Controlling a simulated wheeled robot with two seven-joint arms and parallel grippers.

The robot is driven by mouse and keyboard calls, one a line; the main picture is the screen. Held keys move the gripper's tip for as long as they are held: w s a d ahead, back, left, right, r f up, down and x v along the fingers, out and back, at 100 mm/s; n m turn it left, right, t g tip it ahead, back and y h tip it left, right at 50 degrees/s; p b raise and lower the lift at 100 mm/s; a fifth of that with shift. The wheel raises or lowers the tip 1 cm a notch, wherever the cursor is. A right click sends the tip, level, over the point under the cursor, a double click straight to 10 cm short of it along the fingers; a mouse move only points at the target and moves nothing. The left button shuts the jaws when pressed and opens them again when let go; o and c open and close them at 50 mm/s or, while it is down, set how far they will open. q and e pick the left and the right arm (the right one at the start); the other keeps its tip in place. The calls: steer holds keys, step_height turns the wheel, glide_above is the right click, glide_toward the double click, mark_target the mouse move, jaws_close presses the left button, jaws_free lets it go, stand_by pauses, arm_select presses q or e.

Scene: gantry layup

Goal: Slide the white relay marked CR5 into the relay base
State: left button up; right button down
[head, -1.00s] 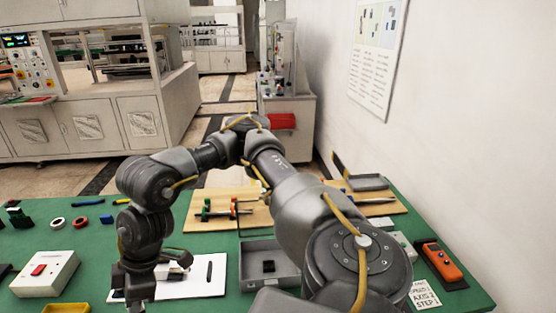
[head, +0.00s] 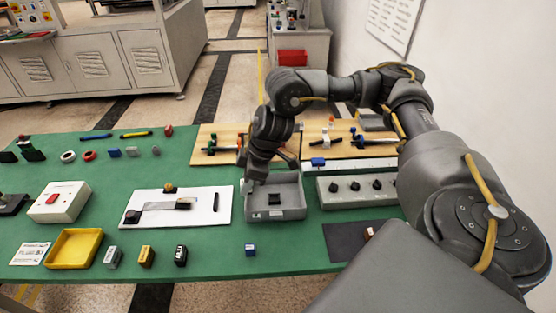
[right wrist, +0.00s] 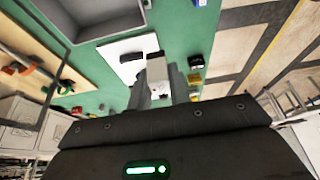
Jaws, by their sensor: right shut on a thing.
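My right gripper (head: 250,181) is shut on a small white block, seen in the right wrist view between the fingers (right wrist: 158,88). This white block (right wrist: 157,68) appears to be the relay; no CR5 marking is readable. In the head view the gripper points down at the left wall of a grey tray (head: 290,213), and the block is a pale sliver there. A small black block (head: 274,199) lies in the tray; it may be the relay base, but I cannot tell. My left gripper is not in view.
A white board (head: 140,217) with a grey strip lies left of the tray. Several small blocks, one blue (head: 250,250), stand along the front, beside a yellow tray (head: 75,248). A grey box with black knobs (head: 355,190) is right of the tray.

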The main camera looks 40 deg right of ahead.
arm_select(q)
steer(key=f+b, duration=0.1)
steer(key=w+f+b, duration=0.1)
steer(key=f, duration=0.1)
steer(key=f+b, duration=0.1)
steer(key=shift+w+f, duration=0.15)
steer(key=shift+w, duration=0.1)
arm_select(e)
steer(key=w+d+f, duration=0.2)
steer(key=d+f, duration=0.5)
steer(key=d, duration=0.4)
steer(key=shift+w+d+f, duration=0.15)
steer(key=shift+w+d, duration=0.2)
steer(key=shift+d, duration=0.05)
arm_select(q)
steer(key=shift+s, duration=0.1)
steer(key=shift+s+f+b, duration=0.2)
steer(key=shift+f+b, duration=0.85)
arm_select(e)
steer(key=shift+f, duration=2.85)
arm_select(q)
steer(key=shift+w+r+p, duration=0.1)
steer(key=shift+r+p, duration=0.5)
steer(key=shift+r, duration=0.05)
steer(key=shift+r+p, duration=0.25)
steer(key=shift+p, duration=0.05)
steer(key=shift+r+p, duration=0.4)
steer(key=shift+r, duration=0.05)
